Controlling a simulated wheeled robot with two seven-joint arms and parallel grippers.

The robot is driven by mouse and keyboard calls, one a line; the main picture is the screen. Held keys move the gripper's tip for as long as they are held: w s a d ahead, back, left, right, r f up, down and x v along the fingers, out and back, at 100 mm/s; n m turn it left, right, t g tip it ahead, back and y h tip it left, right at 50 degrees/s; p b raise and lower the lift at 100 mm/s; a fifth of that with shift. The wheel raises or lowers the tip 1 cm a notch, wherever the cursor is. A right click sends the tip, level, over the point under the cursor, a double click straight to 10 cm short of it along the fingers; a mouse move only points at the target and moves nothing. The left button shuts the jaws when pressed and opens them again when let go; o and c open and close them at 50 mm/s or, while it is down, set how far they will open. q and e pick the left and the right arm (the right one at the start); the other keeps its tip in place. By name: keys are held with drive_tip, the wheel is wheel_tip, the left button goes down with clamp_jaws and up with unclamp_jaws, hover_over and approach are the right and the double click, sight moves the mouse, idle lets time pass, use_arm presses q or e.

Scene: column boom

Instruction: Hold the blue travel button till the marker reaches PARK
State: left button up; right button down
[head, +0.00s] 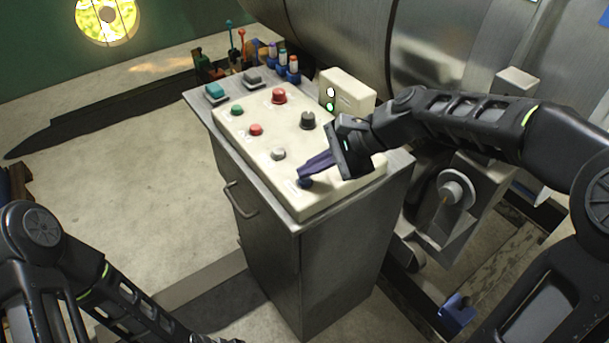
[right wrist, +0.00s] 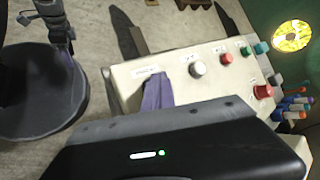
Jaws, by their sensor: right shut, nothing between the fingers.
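The blue button (head: 305,183) is at the near corner of the cream control panel (head: 318,205). My right gripper (head: 304,173) is shut and empty, its purple fingers pointing down with the tips at the button. They overlap it in the head view, so I cannot tell whether the button is pressed in. In the right wrist view the fingers (right wrist: 157,92) reach over the panel's corner beside a small label, and the button is hidden. My left arm enters at the lower left of the head view; its gripper is not in view. I cannot make out a marker or a PARK mark.
The panel also carries a grey-white knob (head: 278,154), red buttons (head: 256,130), a green button (head: 237,110) and a black knob (head: 308,120). A box (head: 347,92) with lit green lamps stands behind. A large metal cylinder (head: 330,40) rises beyond. Floor left of the cabinet is clear.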

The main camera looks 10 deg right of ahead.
sight(310, 179)
idle(0.9)
drive_tip(key=shift+r+p, duration=0.9)
drive_tip(key=shift+r, duration=0.05)
wheel_tip(310, 179, up, 5)
drive_tip(key=p, duration=0.4)
idle(0.8)
